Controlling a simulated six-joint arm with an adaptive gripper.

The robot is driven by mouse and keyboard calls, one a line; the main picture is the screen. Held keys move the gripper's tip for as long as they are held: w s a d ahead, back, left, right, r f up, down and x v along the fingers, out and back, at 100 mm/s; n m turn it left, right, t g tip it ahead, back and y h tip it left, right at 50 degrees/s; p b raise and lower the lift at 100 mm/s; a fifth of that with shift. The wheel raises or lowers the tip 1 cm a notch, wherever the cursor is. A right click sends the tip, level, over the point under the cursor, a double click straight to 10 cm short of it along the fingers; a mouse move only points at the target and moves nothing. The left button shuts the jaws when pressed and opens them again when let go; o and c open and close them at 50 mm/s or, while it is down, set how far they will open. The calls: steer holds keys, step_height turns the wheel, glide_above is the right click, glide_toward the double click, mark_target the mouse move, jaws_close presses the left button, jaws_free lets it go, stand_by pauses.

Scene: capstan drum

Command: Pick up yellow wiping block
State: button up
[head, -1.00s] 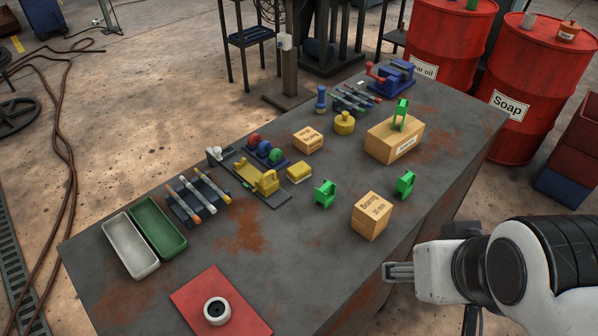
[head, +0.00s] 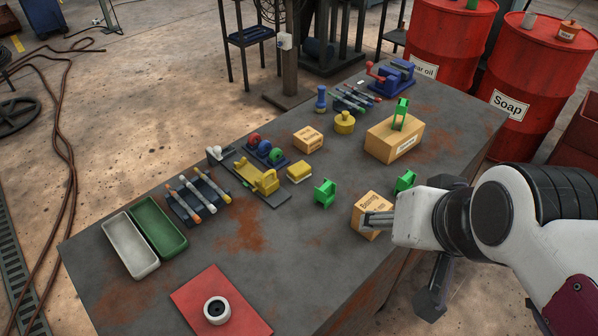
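The yellow wiping block (head: 300,171) is a small yellow block with a pale lower layer. It lies on the dark table, just right of a yellow fixture (head: 266,182) on a dark base. My gripper (head: 367,222) is in front of a cardboard bearing box (head: 371,205) and hides part of it. It is to the right of the wiping block and nearer the camera, well apart from it. Its fingers are seen side-on, so I cannot tell whether they are open or shut. No held object shows.
A green bracket (head: 324,192) stands between the wiping block and the bearing box. Another green part (head: 405,181) is close to my arm. A small box (head: 308,139) lies behind the block. Bare table (head: 300,235) extends in front of the block.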

steer(key=w+a+r+m+t+y, duration=0.1)
steer(key=w+a+r+m, duration=0.25)
steer(key=w, duration=0.35)
steer(key=w+a+r+m+t+y, duration=0.1)
steer(key=w+a+r+m+t, duration=0.2)
steer(key=w, duration=0.4)
step_height(320, 180, up, 3)
steer(key=m+t+h, duration=0.1)
steer(key=m+t, duration=0.3)
steer(key=m, duration=1.1)
glide_above(272, 177)
steer(key=w+d, duration=0.3)
steer(key=w+a+f+m+g+h, duration=0.1)
steer(key=w+a+f+m+h, duration=0.15)
steer(key=f+m, duration=0.45)
steer(key=w+a+f+m+h, duration=0.1)
steer(key=w+f+m+h, duration=0.3)
steer(key=f, duration=0.4)
steer(key=s+f+m+g+h, duration=0.1)
steer(key=s+f+m+h, duration=0.1)
steer(key=f, duration=0.5)
steer(key=s+f+m+g+h, duration=0.2)
steer(key=s+f+m, duration=0.3)
steer(key=f+m, duration=0.1)
steer(key=s+a+f+m+g+h, duration=0.1)
steer(key=s+f+m+g+h, duration=0.1)
steer(key=s+f+m, duration=0.2)
step_height(272, 177, down, 4)
steer(key=shift+s+r, duration=0.1)
steer(key=shift+s, duration=0.05)
